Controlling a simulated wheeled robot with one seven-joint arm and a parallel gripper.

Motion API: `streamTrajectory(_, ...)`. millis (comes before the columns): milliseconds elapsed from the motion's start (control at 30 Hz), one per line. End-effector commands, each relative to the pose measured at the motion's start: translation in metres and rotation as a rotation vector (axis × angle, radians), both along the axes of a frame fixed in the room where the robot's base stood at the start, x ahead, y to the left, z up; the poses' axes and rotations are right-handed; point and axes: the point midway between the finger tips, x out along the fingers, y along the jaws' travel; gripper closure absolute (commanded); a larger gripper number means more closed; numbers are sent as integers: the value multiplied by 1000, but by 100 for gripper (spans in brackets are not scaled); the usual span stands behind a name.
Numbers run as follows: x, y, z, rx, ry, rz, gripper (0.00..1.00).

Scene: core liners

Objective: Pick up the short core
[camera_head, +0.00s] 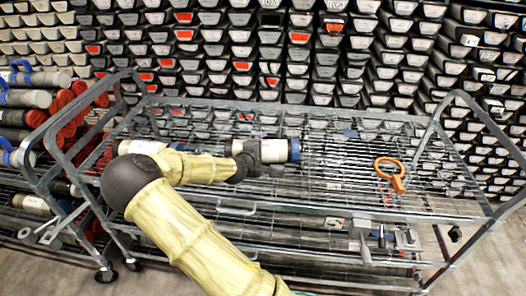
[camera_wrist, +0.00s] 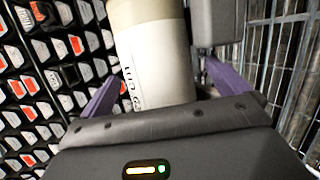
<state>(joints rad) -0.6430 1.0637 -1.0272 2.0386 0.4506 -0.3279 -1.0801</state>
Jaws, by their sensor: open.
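A pale cylindrical core (camera_head: 274,150) with a blue band at its right end lies on the wire top shelf of the trolley (camera_head: 330,208). My gripper (camera_head: 250,160) is at this core and hides part of it. In the wrist view, a pale core (camera_wrist: 158,62) with dark lettering on its side stands between the two purple fingers of my gripper (camera_wrist: 160,78). The fingers are apart, one on each side of the core, and I see no clear grip on it. The core's lower end is hidden behind the gripper body.
Another pale cylinder (camera_head: 143,147) lies left, partly behind my arm. An orange ring-shaped tool (camera_head: 389,168) lies on the shelf at right, with bare wire between. Metal tools (camera_head: 385,238) sit on the lower shelf. Stacked core trays (camera_head: 220,60) fill the back.

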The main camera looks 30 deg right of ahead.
Motion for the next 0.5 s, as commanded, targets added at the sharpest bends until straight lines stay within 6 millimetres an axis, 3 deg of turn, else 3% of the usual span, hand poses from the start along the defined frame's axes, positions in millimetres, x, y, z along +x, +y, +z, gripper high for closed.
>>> streamTrajectory(500, 4, -5, -3, 0, 0, 0, 0)
